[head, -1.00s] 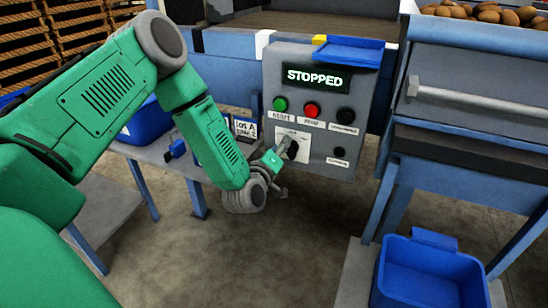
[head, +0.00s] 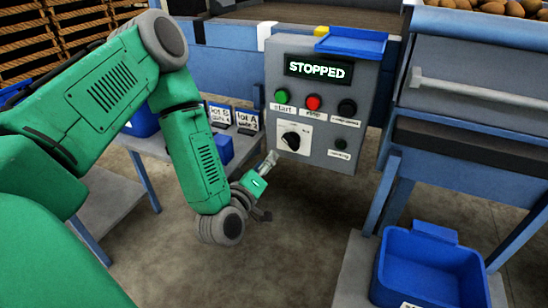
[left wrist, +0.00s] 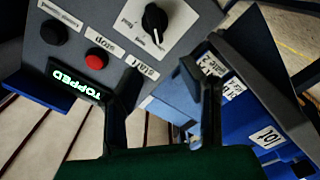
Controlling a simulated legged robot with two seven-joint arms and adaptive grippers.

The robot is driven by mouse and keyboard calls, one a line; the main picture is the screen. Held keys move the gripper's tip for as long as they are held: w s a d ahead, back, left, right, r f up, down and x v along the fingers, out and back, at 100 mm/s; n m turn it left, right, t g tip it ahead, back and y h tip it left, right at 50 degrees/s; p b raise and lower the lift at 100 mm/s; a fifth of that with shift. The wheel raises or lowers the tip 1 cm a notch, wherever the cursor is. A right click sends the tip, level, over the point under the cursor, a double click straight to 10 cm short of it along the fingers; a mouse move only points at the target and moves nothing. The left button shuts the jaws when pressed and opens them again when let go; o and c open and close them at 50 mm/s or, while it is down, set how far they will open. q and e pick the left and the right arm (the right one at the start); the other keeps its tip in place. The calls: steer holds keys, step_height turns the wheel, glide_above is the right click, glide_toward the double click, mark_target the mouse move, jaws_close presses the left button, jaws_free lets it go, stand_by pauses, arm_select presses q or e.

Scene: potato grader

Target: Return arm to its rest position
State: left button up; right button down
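My left arm (head: 197,150), green with grey joints, comes in from the left and bends down in front of the control panel. My left gripper (head: 266,186) is just below and left of the panel's lower left corner, apart from it. In the left wrist view its two dark fingers (left wrist: 165,88) stand apart with nothing between them, so it is open and empty. The grey control panel (head: 361,112) reads STOPPED. Its black rotary knob (head: 291,140) is uncovered in the head view and also shows in the left wrist view (left wrist: 154,18). My right gripper is out of view.
A side table (head: 166,146) with lot cards (head: 247,119) and blue bins is behind my left forearm. A blue tray (head: 351,43) sits on top of the panel. A blue crate (head: 432,268) stands at the lower right. Open floor (head: 300,240) lies below the panel.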

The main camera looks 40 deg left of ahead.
arm_select(q)
steer(key=s+d+f+m+g+h+p, duration=0.5)
steer(key=s+d+f+m+g+p, duration=0.15)
steer(key=s+d+f+m, duration=0.2)
steer(key=s+f+m+g+y+p, duration=0.1)
steer(key=s+m+g+p, duration=0.2)
steer(key=s+g, duration=0.7)
steer(key=s+m, duration=0.2)
steer(key=s, duration=0.7)
steer(key=shift+a+f+p, duration=0.15)
steer(key=shift+p, duration=0.2)
steer(key=shift+s+g, duration=0.1)
steer(key=shift+g, duration=0.15)
